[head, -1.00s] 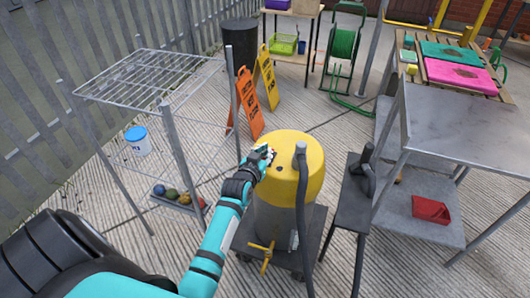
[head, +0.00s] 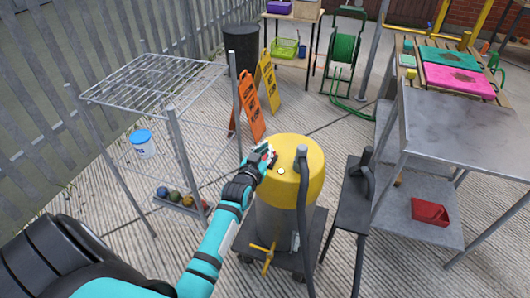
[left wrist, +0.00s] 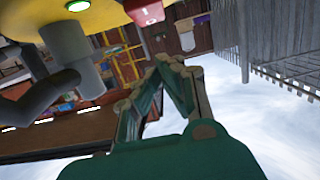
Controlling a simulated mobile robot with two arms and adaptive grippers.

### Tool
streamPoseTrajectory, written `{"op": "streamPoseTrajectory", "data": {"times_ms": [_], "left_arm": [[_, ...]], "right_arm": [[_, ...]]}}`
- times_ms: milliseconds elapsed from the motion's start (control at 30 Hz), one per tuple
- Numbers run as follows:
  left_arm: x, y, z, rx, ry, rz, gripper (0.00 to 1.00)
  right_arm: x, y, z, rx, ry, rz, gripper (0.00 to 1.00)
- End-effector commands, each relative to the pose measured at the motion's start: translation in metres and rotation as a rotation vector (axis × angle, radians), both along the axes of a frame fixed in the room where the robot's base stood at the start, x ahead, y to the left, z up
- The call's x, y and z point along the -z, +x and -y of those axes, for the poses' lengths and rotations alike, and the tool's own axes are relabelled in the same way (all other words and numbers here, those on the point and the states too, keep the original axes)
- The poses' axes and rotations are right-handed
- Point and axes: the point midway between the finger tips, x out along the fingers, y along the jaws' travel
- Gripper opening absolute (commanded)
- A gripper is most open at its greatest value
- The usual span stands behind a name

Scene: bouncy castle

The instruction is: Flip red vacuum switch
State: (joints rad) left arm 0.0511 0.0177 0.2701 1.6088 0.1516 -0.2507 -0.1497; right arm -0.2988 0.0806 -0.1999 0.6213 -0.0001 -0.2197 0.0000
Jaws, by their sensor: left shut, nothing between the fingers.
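The vacuum (head: 300,185) has a yellow domed top on a metal drum, with a dark hose rising from its top. The red switch (head: 272,154) shows as a small red patch at the dome's left side. In the left wrist view the red and white switch (left wrist: 145,11) is at the top edge, just beyond my fingers. A round light (head: 281,171) on the dome shows pale; it glows green-white in the left wrist view (left wrist: 77,6). My left gripper (head: 264,159) is shut and empty beside the switch, partly covering it; contact is unclear. My right gripper is not in view.
A wire rack (head: 150,80) stands left of the vacuum. A dark narrow stand (head: 350,215) and a metal table (head: 455,125) are close on its right. Orange (head: 250,105) and yellow (head: 267,80) signs stand behind. Open floor lies between rack and vacuum.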

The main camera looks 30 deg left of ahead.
Motion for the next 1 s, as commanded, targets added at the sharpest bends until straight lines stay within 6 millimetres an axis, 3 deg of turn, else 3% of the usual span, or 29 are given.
{"op": "streamPoseTrajectory", "data": {"times_ms": [100, 400, 600, 1000], "left_arm": [[0.004, -0.035, 0.008, 0.0, 0.0, -0.005, 0.0], [0.001, -0.087, 0.02, 0.0, 0.001, -0.001, 0.0], [-0.001, -0.097, 0.023, -0.001, 0.001, 0.0, 0.0], [-0.001, -0.097, 0.023, -0.001, 0.001, 0.0, 0.0]], "right_arm": [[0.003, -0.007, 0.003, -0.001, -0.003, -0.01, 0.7], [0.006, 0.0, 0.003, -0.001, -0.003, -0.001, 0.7], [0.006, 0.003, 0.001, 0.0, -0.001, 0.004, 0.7], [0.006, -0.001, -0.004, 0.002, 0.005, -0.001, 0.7]]}}
